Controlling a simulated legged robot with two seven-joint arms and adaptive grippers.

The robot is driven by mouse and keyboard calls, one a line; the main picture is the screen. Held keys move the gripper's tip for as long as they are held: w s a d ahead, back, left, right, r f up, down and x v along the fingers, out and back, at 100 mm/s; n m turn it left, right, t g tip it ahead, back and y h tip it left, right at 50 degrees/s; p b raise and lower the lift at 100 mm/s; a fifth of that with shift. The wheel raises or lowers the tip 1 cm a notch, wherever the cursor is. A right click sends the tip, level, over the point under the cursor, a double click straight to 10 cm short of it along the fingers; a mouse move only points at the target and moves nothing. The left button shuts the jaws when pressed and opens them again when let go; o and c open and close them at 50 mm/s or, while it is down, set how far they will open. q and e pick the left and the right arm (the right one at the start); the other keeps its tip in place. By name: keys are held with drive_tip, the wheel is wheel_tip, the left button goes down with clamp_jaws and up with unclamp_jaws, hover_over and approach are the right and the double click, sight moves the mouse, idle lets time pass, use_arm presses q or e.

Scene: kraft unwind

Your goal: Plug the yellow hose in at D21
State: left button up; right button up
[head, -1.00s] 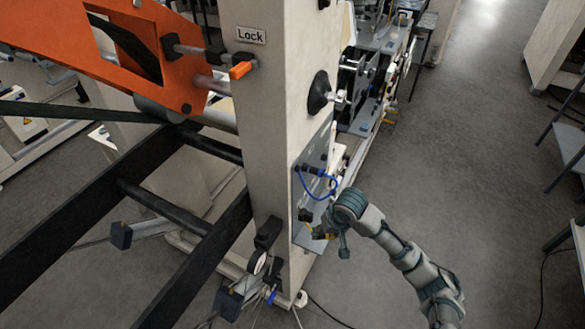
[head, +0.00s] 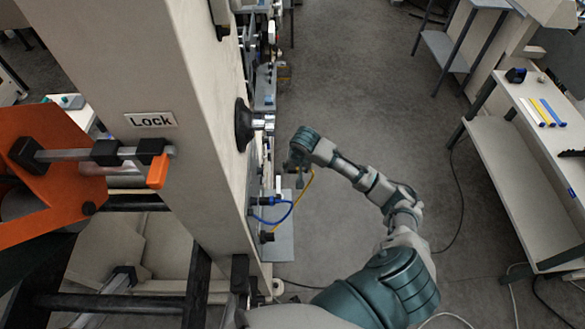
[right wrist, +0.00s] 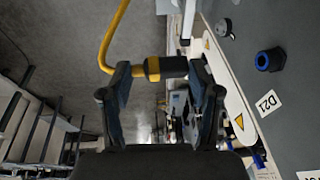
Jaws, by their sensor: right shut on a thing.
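My right gripper (right wrist: 158,72) is shut on the black plug end (right wrist: 174,66) of the yellow hose (right wrist: 112,36). The hose has a yellow band at the plug and curves up out of the wrist view. In the head view the hose (head: 305,190) arcs from my right gripper (head: 293,166) down to the machine's side. The D21 label (right wrist: 268,103) is on the grey panel (right wrist: 290,82) right of the gripper. A black socket with a blue ring (right wrist: 270,60) is beside the label, apart from the plug. My left gripper is out of view.
A blue hose (head: 272,219) loops at the same machine side, below my gripper. A black round knob (head: 244,125) sticks out of the beige column (head: 190,75) above. A bench (head: 540,150) with tools stands at the right.

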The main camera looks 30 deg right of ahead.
drive_tip(key=shift+w+a, duration=0.55)
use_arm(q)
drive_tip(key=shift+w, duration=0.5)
use_arm(e)
drive_tip(key=a, duration=0.1)
drive_tip(key=w+a, duration=0.2)
drive_tip(key=a, duration=0.1)
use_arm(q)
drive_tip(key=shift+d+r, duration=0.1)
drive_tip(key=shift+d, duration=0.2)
use_arm(e)
drive_tip(key=shift+d, duration=0.15)
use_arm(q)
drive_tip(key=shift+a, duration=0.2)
use_arm(e)
drive_tip(key=shift+w+a, duration=0.1)
drive_tip(key=shift+a, duration=0.3)
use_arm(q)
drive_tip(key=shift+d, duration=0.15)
use_arm(e)
drive_tip(key=shift+d, duration=0.1)
drive_tip(key=shift+w+a+r, duration=0.1)
drive_tip(key=shift+a, duration=0.3)
